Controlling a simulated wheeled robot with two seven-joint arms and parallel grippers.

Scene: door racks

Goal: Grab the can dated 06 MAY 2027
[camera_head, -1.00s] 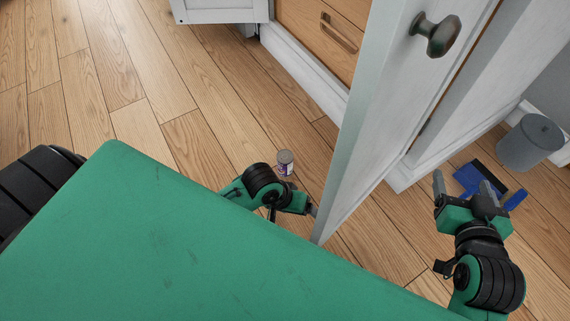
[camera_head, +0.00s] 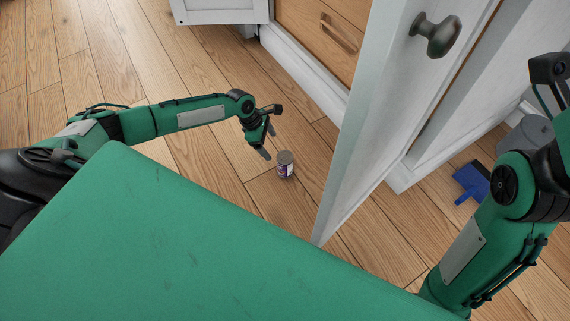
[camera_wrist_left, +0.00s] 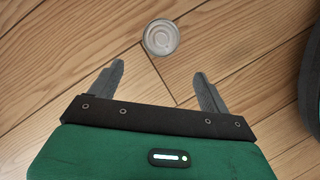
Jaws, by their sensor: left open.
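A small can (camera_head: 285,166) with a grey top and a white and purple label stands upright on the wooden floor, left of the open cabinet door. Its date cannot be read. In the left wrist view the can (camera_wrist_left: 160,38) shows its round top, ahead of the fingertips and roughly centred between them. My left gripper (camera_head: 269,142) is open and empty, just up and left of the can in the head view. Its two spread fingers also show in the left wrist view (camera_wrist_left: 158,70). The fingers do not touch the can. My right arm is at the right edge; its fingers are not visible.
The open white door (camera_head: 375,110) with a dark knob (camera_head: 436,35) stands close right of the can. A wooden drawer front (camera_head: 318,35) is behind. A blue dustpan (camera_head: 471,181) and a grey bin (camera_head: 527,138) are at right. Floor left of the can is clear.

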